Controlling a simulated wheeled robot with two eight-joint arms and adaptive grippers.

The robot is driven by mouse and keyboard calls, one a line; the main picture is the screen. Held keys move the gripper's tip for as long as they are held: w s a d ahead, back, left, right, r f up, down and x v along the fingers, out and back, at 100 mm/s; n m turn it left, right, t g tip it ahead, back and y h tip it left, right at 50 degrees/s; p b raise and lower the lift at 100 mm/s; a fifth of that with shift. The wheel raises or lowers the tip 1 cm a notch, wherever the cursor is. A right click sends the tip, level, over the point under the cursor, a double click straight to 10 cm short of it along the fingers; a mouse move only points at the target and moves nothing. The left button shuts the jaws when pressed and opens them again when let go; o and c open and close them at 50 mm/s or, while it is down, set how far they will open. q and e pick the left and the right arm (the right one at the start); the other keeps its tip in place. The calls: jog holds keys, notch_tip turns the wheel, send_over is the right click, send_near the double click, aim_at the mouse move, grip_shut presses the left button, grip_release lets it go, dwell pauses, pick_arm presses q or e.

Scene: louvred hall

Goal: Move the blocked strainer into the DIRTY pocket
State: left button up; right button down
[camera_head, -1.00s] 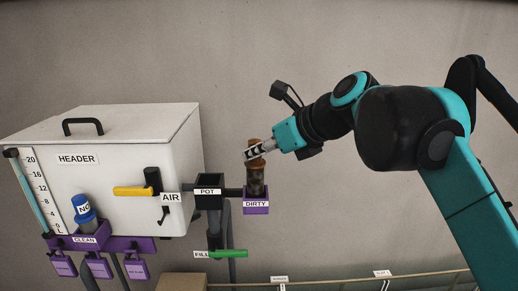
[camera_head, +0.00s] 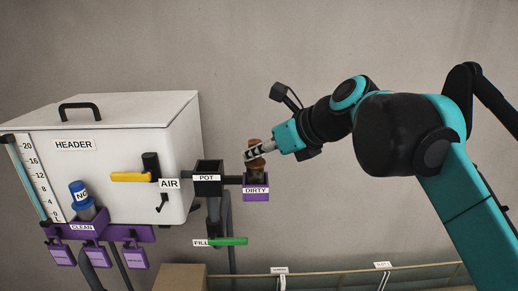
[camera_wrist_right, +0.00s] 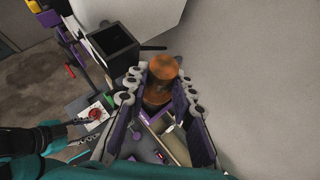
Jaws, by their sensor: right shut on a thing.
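The blocked strainer has a brown cap (camera_head: 255,144) and a dark body (camera_head: 257,172). My right gripper (camera_head: 255,152) is shut on it just below the cap and holds it upright. Its lower part is inside the purple DIRTY pocket (camera_head: 257,193), whose rim hides its lower end. In the right wrist view the brown strainer (camera_wrist_right: 162,72) sits between both fingers of my gripper (camera_wrist_right: 158,88).
The black POT (camera_head: 208,188) stands just left of the pocket, with a green FILL handle (camera_head: 228,241) below. The white HEADER tank (camera_head: 100,180) has a yellow AIR handle (camera_head: 131,177). A blue-capped strainer (camera_head: 79,195) stands in the CLEAN pocket (camera_head: 98,226). The wall right is clear.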

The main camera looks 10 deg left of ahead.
jog(key=shift+f, duration=0.25)
jog(key=shift+r, duration=0.1)
jog(key=c, duration=1.2)
grip_release()
jog(key=shift+r, duration=0.1)
notch_tip(320, 180, up, 6)
jog(key=s+d+p, duration=0.2)
jog(key=p, duration=0.3)
jog(key=shift+d, duration=0.35)
